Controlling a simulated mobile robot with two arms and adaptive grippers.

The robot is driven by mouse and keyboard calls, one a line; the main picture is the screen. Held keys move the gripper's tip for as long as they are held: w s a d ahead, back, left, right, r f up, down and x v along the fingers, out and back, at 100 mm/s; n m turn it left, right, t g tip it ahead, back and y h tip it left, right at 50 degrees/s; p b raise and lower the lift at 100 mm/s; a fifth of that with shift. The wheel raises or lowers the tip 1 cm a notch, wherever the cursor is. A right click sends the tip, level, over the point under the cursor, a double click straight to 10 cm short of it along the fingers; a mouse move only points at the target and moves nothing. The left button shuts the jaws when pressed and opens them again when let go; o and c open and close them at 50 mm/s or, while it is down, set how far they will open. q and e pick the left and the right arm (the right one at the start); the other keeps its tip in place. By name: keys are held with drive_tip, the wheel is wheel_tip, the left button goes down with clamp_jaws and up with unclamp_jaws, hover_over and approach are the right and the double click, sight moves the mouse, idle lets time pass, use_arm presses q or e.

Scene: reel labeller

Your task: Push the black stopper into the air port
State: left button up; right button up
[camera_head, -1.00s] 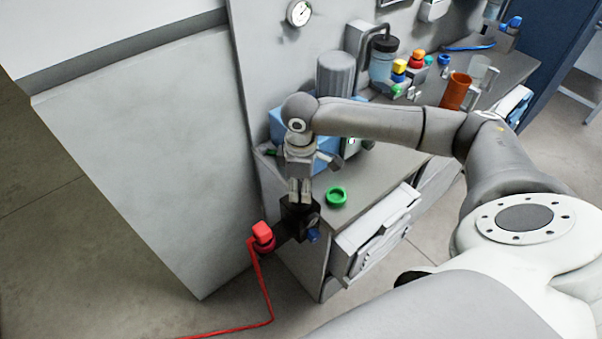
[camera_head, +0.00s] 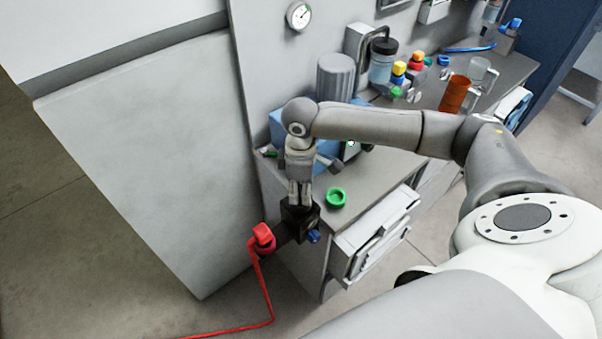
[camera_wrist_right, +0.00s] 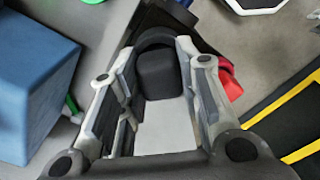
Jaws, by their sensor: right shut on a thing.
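My right gripper (camera_head: 300,197) points down at a black block (camera_head: 298,222) mounted at the near left corner of the bench. In the right wrist view my right gripper (camera_wrist_right: 160,85) is shut on the black stopper (camera_wrist_right: 160,73), a rounded black piece between the fingers. A dark ring shape lies just beyond the stopper, against the black block. The air port itself is hidden by the gripper and stopper, so I cannot tell how deep the stopper sits. My left gripper is not in view.
A red fitting (camera_head: 262,238) with a red hose stands left of the black block. A blue box (camera_wrist_right: 35,85) stands close beside the gripper. An open drawer (camera_head: 375,240) juts out at the bench front.

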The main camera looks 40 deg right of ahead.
drive_tip(key=shift+f+p, duration=0.15)
drive_tip(key=shift+p, duration=0.75)
idle(1.2)
drive_tip(key=shift+s+f, duration=0.1)
drive_tip(key=shift+f, duration=0.05)
idle(0.4)
drive_tip(key=o, duration=1.1)
wheel_tip(320, 180, up, 12)
idle(0.5)
